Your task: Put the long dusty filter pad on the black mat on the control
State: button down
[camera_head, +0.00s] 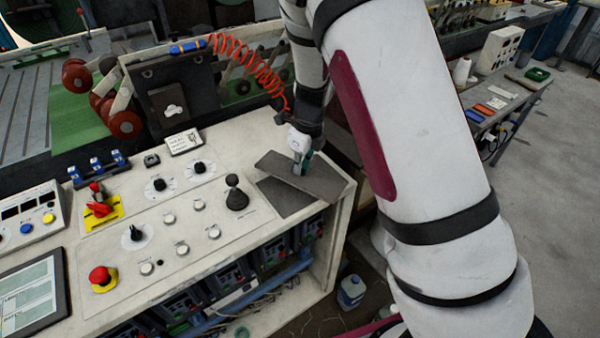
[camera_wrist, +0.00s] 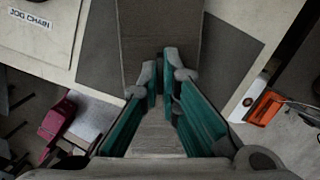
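The long dusty filter pad (camera_head: 324,183) is a flat grey strip over the black mat (camera_head: 284,198), turned at an angle to it. The mat is a dark sheet at the right end of the control console. In the wrist view the pad (camera_wrist: 160,35) runs up the middle, with the mat (camera_wrist: 228,55) showing on both sides. My gripper (camera_head: 301,166) is at the pad's middle. Its teal fingers (camera_wrist: 162,88) are close together at the tips and look shut on a narrow part of the pad. The grasp itself and any gap beneath the pad are hidden.
The console (camera_head: 210,245) has a black joystick knob (camera_head: 236,198) just left of the mat, plus several switches and a red emergency button (camera_head: 102,278). Its right edge lies close to the pad. A red coiled hose (camera_head: 245,62) hangs behind my gripper.

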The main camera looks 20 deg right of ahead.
jog(key=shift+f, duration=1.45)
jog(key=shift+f, duration=0.15)
jog(key=c, duration=1.8)
grip_release()
